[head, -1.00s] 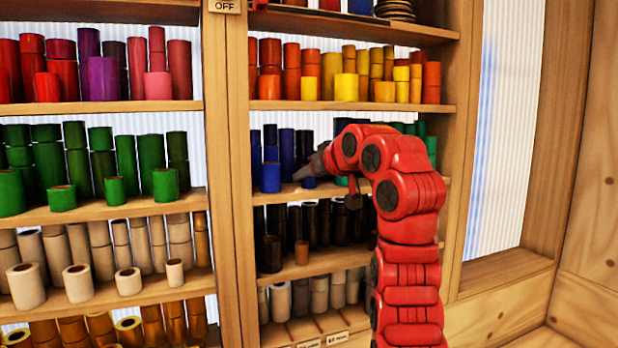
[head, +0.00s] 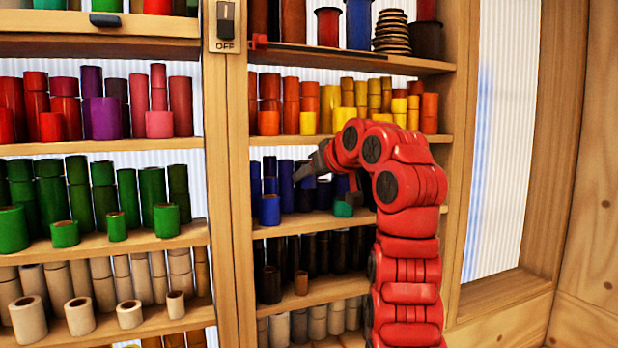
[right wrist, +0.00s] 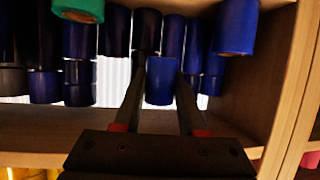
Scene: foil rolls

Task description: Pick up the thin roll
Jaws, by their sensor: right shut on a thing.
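The right gripper (head: 300,174) reaches in front of the blue section of the shelf, its arm coming up from the lower right. In the right wrist view the right gripper (right wrist: 160,82) has its two fingers on either side of a narrow blue roll (right wrist: 160,88) and is shut on it. The roll's far part shows beyond the fingertips. In the head view the held roll is small and mostly hidden by the gripper. The left gripper is in neither view.
A short wide blue roll (head: 270,210) stands at the shelf's front left, and a teal roll (head: 343,207) stands at its front right. Several blue rolls stand behind. The shelf board above, with red and yellow rolls (head: 307,123), lies close over the gripper.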

